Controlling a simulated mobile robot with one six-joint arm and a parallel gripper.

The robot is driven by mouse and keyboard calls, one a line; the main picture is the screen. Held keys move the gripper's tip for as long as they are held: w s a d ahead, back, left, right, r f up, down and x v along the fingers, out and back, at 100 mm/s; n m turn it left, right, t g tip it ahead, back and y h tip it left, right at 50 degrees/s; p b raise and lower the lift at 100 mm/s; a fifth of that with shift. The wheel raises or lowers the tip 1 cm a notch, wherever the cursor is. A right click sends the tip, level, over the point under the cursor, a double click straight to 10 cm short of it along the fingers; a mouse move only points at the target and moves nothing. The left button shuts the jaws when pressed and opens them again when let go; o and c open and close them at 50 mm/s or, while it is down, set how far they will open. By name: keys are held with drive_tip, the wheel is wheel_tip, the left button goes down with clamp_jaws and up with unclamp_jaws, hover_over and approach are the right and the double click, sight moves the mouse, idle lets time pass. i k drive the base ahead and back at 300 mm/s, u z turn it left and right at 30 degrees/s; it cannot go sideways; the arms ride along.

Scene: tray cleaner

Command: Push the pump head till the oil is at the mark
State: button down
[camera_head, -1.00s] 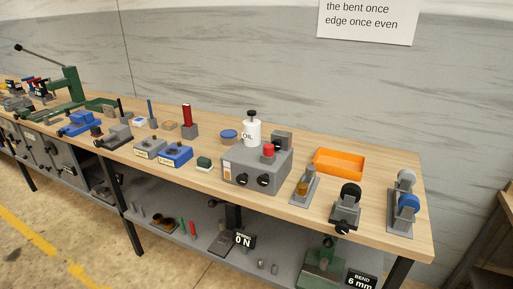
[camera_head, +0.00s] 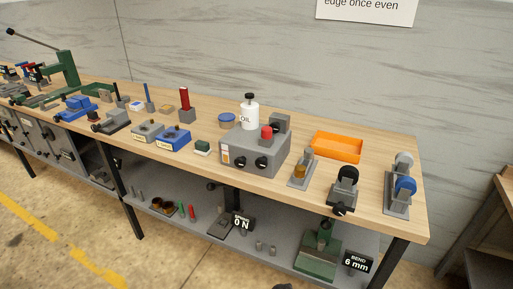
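No mark for the oil level can be made out at this size. My gripper is not in view, apart from a small dark shape at the bottom edge that I cannot identify.
The wooden bench (camera_head: 372,205) carries the grey box (camera_head: 240,149) with a red button (camera_head: 266,132), an orange tray (camera_head: 336,147), blue blocks and clamps. A lower shelf holds a green device (camera_head: 318,255) and small signs. Concrete floor is free in front.

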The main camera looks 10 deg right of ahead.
sight(249, 95)
drive_tip(key=k, duration=1.35)
drive_tip(key=u, duration=0.45)
drive_tip(key=i, duration=0.95)
drive_tip(key=u, duration=0.95)
drive_tip(key=i, duration=1)
drive_tip(key=u, duration=0.3)
